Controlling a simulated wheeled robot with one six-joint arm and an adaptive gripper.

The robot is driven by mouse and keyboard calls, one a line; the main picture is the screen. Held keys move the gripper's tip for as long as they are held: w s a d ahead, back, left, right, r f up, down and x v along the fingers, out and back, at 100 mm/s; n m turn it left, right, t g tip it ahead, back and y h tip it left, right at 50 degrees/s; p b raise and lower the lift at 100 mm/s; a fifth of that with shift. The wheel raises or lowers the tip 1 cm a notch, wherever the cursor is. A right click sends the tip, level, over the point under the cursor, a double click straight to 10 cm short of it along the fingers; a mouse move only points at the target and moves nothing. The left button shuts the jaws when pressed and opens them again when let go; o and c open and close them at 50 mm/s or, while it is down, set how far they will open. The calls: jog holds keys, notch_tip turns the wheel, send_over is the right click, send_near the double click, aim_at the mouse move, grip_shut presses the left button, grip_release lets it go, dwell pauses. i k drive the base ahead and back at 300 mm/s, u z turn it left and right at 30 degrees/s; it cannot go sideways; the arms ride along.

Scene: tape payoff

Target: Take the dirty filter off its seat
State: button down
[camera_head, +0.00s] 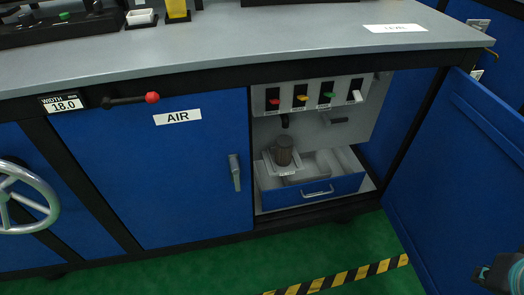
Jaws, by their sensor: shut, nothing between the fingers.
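A grey-brown cylinder (284,149), which looks like the dirty filter, stands upright inside the open cabinet. It rests on a small pale square plate (270,165), apparently its seat, with a small unreadable label on the front. My gripper (481,274) is at the lower right edge of the view, in front of the open cabinet door and far to the right of the cylinder. It is shut and empty, and part of it is cut off by the frame.
Below the plate, an open blue drawer (336,188) holds pale items. Above are several coloured switches (300,96) and a dark nozzle (285,120). The open blue door (455,190) stands at the right. The closed AIR door (160,170) is at the left.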

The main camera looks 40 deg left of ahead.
aim_at(284, 142)
jog(key=u, duration=1.5)
jog(key=k, duration=0.5)
jog(key=z, duration=0.7)
jog(key=i, duration=0.75)
jog(key=u, duration=1.4)
